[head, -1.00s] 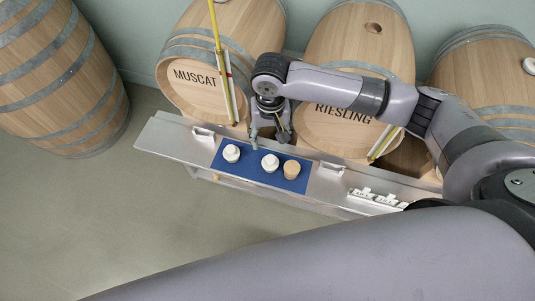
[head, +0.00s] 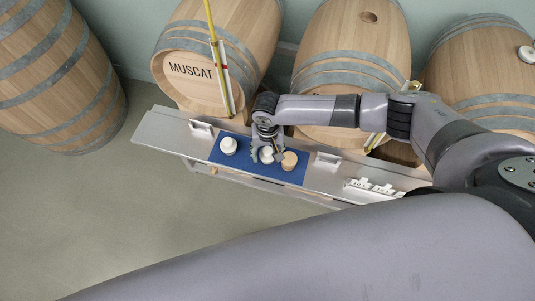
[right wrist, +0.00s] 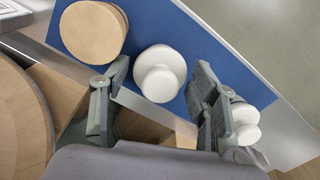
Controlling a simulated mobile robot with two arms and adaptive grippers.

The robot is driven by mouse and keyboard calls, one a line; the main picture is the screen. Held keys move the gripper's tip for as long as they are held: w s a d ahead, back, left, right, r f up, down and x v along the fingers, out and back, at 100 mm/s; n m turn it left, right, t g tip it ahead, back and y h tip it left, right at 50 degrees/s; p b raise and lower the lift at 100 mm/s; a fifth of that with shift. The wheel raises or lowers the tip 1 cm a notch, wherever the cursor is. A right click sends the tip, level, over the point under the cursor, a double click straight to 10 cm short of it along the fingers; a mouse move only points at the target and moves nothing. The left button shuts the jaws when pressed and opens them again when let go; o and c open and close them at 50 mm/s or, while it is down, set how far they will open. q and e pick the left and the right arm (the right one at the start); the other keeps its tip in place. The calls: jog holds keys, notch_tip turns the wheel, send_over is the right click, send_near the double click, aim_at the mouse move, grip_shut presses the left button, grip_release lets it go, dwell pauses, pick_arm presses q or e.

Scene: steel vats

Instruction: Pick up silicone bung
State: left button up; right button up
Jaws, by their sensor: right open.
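Two white bungs and a tan cork-like bung (head: 289,161) stand in a row on a blue mat (head: 214,155). The middle white bung (head: 266,157) is between the open fingers of my right gripper (head: 267,155). In the right wrist view this white bung (right wrist: 160,74), with a narrower round top, shows in the gap between the fingertips, with space on both sides. The other white bung (head: 228,146) stands to the left; in the right wrist view it (right wrist: 245,124) is partly hidden behind one finger. The tan bung (right wrist: 93,32) is outside the other finger. My left gripper is not in view.
The mat lies on a narrow steel bench (head: 155,127). White brackets (head: 201,126) stand beside the mat, and small white tags (head: 375,187) lie to the right. Barrels, one marked MUSCAT (head: 197,83), stand close behind. Open floor is in front.

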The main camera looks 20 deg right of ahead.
jog(key=shift+f, duration=0.4)
jog(key=c, duration=1)
jog(key=shift+r, duration=0.15)
